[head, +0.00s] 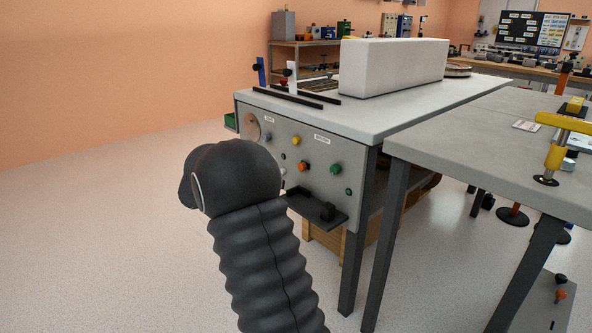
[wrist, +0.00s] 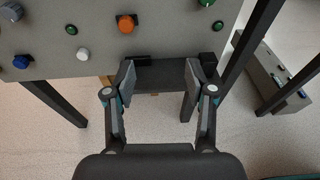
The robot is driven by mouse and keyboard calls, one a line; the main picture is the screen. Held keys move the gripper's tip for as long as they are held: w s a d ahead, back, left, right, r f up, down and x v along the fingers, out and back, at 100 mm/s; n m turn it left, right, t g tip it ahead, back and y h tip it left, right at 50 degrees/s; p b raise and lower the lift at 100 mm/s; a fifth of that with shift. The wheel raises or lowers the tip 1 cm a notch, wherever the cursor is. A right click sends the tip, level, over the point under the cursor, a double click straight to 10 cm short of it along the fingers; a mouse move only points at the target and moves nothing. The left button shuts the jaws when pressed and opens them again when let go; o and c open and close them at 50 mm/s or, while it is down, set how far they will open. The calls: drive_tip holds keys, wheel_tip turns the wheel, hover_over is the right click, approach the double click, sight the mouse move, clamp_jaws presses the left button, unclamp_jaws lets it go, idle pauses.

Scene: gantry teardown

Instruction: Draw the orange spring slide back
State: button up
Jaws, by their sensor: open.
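A round orange knob (head: 303,166), the only orange part I see on the grey front panel (head: 345,157), sits among other coloured controls. In the wrist view the orange knob (wrist: 126,25) is at the top, left of centre, on a dark mount. I cannot tell its slide travel. My gripper (wrist: 160,78) is open and empty, its two fingers spread below the panel controls. The knob lies ahead of the left finger, apart from it. A dark ledge (wrist: 160,73) shows between and beyond the fingertips. In the head view my sleeved arm hides the gripper.
Green (head: 336,169), yellow (head: 296,141) and other knobs crowd the panel. The dark ledge (head: 312,207) juts out below it with a small block on it. Table legs (head: 377,235) stand to the right, near a second table (head: 480,150). Floor at the left is clear.

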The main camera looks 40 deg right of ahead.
sight(300, 167)
drive_tip(key=w+d+f+n+t+h, duration=0.1)
drive_tip(key=w+d+f+n+h, duration=0.15)
drive_tip(key=w, duration=0.35)
drive_tip(key=shift+n, duration=0.45)
drive_tip(key=d, duration=1.3)
drive_tip(key=shift+w+f, duration=0.3)
drive_tip(key=shift+w, duration=0.1)
clamp_jaws()
